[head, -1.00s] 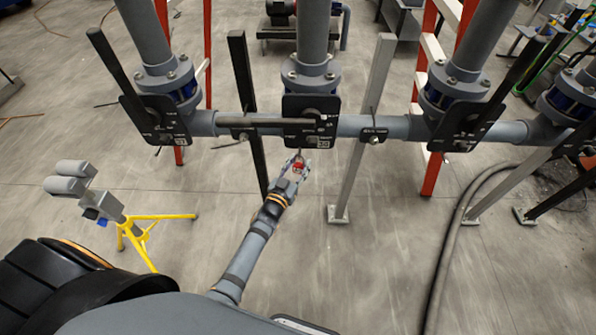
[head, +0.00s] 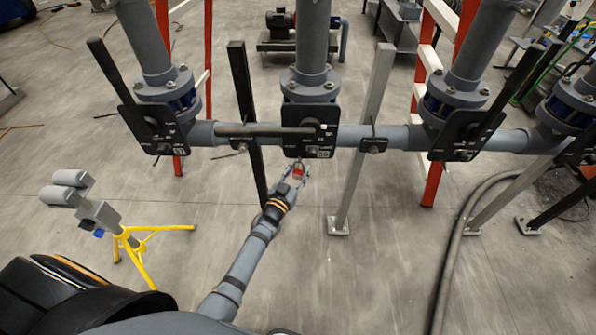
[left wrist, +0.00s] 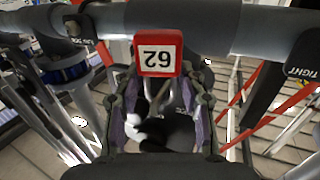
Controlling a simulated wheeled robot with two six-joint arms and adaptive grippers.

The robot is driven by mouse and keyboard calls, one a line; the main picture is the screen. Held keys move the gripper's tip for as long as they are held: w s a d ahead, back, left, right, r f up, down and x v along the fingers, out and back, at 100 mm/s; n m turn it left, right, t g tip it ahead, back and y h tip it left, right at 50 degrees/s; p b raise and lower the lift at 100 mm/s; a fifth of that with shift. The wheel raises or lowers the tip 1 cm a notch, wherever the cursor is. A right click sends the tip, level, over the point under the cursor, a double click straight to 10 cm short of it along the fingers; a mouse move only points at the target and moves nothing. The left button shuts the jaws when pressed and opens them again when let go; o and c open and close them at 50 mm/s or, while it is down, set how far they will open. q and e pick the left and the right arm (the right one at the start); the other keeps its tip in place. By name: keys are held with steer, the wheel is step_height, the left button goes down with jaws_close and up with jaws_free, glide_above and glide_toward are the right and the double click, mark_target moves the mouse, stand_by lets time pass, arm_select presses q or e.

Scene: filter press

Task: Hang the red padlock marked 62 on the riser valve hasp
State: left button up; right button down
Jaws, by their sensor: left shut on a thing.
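The red padlock (left wrist: 158,53), with a white label reading 62, is held at the fingertips of my left gripper (left wrist: 160,88) in the left wrist view. In the head view the padlock (head: 299,172) is a small red spot in my left gripper (head: 296,178), just below the black plate (head: 309,130) of the middle valve. A thin shackle seems to rise from it toward the plate's lower edge; whether it touches or passes through a hasp I cannot tell. No label here legibly names the riser valve. My right gripper is not in view.
A grey horizontal pipe (head: 347,136) runs behind the plates. Other valves with long black handles stand left (head: 152,120) and right (head: 462,130). A black post (head: 243,85) and a grey post (head: 362,140) flank the middle valve. A yellow tripod (head: 128,246) stands left.

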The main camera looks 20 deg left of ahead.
arm_select(q)
steer(key=o, duration=1.3)
steer(key=shift+s, duration=0.1)
steer(key=s, duration=0.4)
steer(key=s+a, duration=0.1)
steer(key=s, duration=0.6)
steer(key=shift+s+a, duration=0.15)
steer(key=shift+s, duration=0.2)
